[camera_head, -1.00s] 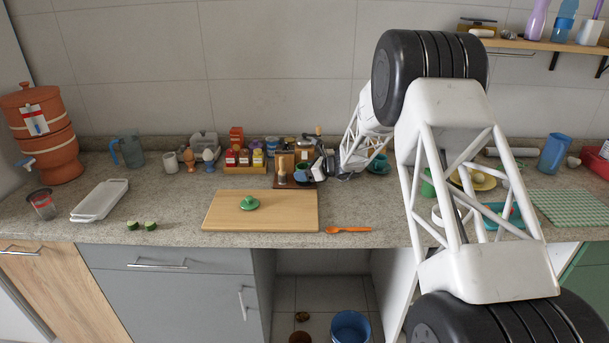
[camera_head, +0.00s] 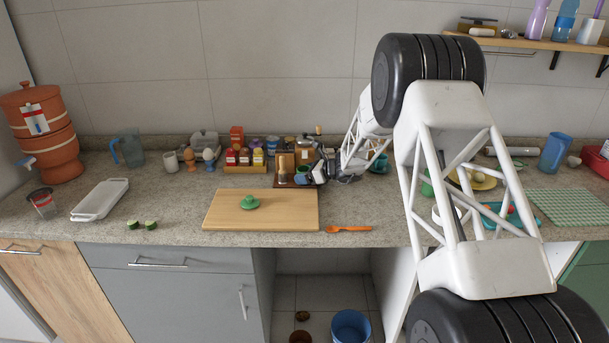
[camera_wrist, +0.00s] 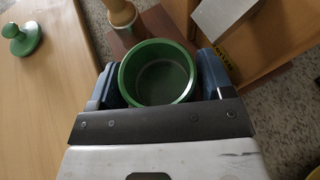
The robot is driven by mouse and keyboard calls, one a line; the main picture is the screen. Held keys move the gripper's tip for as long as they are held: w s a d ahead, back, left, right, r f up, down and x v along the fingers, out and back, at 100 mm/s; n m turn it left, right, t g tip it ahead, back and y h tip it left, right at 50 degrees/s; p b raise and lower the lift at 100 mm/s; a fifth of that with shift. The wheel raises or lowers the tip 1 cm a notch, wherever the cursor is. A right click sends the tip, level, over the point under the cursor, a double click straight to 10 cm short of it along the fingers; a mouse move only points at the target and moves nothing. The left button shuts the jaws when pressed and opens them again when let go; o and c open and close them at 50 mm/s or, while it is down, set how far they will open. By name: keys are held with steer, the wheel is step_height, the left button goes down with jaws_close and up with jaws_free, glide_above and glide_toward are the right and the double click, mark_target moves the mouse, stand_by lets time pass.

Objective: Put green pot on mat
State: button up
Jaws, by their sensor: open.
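The green pot (camera_wrist: 157,75) is an open, empty round cup in the wrist view. It sits between the two blue fingers of my gripper (camera_wrist: 158,82), which is open around it. In the head view my gripper (camera_head: 318,172) is at the back of the counter, right of the wooden board; the pot is hard to make out there. A small dark brown mat or board (camera_wrist: 117,44) shows beside and behind the pot; whether the pot rests on it is unclear. A green checked mat (camera_head: 568,208) lies flat at the far right of the counter.
A green knobbed lid (camera_head: 250,203) lies on the wooden board (camera_head: 225,215). A wooden-topped grinder (camera_wrist: 121,12) stands close behind the pot. A wooden box (camera_wrist: 262,55) is close at right. An orange spoon (camera_head: 348,229) lies in front. My arm hides part of the right counter.

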steer(key=shift+r, duration=0.1)
steer(key=shift+d+r, duration=0.1)
steer(key=shift+r, duration=0.05)
steer(key=v, duration=1.1)
steer(key=shift+s+d+r, duration=0.15)
steer(key=shift+s+d, duration=0.05)
steer(key=shift+d, duration=0.1)
stand_by(0.3)
steer(key=s+r+n+g+h, duration=0.15)
steer(key=s+r+n, duration=0.35)
steer(key=s, duration=0.5)
steer(key=s+r+n+g+h, duration=0.1)
steer(key=s+r+n+h, duration=0.15)
steer(key=s+r, duration=0.55)
steer(key=s+r+n+g+h, duration=0.1)
steer(key=s+r+n, duration=0.3)
steer(key=s, duration=0.9)
steer(key=s+d+n+h, duration=0.2)
steer(key=s+d+n, duration=0.1)
steer(key=s, duration=0.7)
steer(key=s+d+n+h, duration=0.2)
steer(key=s+n+h, duration=0.1)
steer(key=s, duration=0.7)
steer(key=s+d+n+t+h, duration=0.1)
steer(key=s+d+n+h, duration=0.1)
steer(key=s, duration=0.9)
steer(key=d+n, duration=0.1)
steer(key=n, duration=0.1)
steer(key=shift+d+n+h, duration=0.35)
steer(key=shift+h, duration=0.05)
